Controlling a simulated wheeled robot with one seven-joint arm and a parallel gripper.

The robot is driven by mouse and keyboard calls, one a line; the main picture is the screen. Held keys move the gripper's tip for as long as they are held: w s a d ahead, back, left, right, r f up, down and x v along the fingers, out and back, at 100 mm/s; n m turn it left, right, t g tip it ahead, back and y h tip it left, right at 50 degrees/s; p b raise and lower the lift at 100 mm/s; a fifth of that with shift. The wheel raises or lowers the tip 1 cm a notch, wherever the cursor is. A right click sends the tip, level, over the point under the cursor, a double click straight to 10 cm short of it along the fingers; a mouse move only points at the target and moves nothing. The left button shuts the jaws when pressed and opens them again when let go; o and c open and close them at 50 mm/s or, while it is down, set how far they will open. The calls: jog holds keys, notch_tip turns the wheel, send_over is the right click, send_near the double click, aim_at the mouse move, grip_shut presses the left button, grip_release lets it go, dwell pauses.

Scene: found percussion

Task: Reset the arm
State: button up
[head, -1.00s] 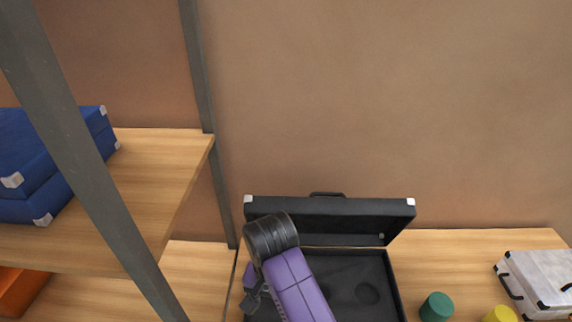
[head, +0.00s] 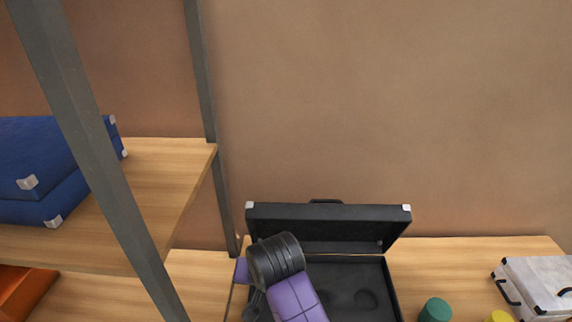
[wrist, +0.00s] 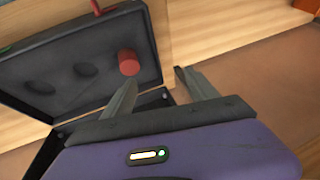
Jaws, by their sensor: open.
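My gripper (wrist: 155,92) shows in the wrist view with its two grey fingers spread apart and nothing between them. In the head view my purple and black arm reaches over the open black case, and the fingers are not clearly visible there. The black case (head: 330,228) stands open on the wooden surface, its lid tilted back. In the wrist view its dark lining (wrist: 75,65) shows round hollows. A red cylinder (wrist: 128,62) shows in the case in the wrist view, beyond the left finger.
A green cylinder (head: 435,310) and a yellow cylinder (head: 498,317) stand right of the black case. A silver case (head: 540,285) is at the far right. A grey post (head: 95,150) and a shelf with a blue case (head: 40,160) are on the left. An orange object (head: 20,290) sits below.

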jog(key=s+d+r+n+t+y+b, duration=0.1)
jog(key=s+d+r+n+t+b, duration=0.15)
jog(key=s+d+t, duration=1.15)
jog(key=s+d+r+m+g+h, duration=0.1)
jog(key=s+d, duration=0.5)
jog(key=s, duration=0.7)
jog(key=s+d+r+m+g+h, duration=0.1)
jog(key=s+d+g+h, duration=0.1)
jog(key=s+d, duration=0.5)
jog(key=s+g, duration=0.1)
jog(key=s, duration=0.4)
jog(key=shift+s+r+h+b, duration=0.25)
jog(key=shift+s+h+b, duration=0.05)
jog(key=shift+s+b, duration=0.1)
